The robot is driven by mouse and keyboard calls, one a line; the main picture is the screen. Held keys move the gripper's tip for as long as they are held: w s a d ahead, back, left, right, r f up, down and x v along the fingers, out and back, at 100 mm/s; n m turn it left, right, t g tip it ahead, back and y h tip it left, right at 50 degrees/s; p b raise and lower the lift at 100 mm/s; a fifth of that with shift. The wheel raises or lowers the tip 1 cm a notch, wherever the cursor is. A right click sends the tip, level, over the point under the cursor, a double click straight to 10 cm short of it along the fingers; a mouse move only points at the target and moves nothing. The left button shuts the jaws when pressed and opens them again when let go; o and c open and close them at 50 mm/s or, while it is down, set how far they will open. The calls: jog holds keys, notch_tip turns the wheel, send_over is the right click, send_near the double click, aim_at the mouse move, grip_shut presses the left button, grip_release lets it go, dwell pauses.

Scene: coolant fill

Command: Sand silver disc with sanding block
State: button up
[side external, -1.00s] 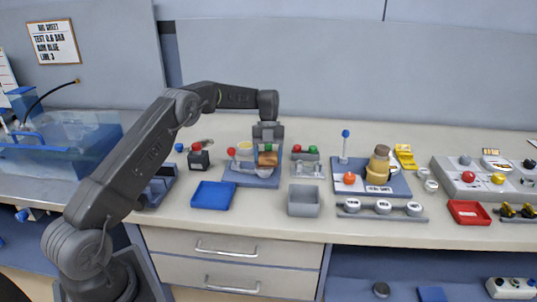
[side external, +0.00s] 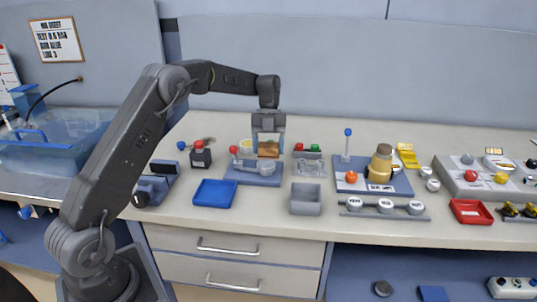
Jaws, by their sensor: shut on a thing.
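My gripper (side external: 268,144) points down above the blue-grey fixture plate (side external: 258,181) at the middle of the bench. It is shut on a brown-orange block (side external: 268,150), which looks like the sanding block, between its two fingers. A silver round part (side external: 266,168), likely the silver disc, sits on the plate just below the block. The block appears a little above it, but the exact gap is hard to judge at this size.
A red-knobbed lever (side external: 234,151) stands at the plate's left. A blue tray (side external: 214,193) and grey bin (side external: 306,199) lie in front.

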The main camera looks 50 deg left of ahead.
jog(key=shift+r, duration=1.45)
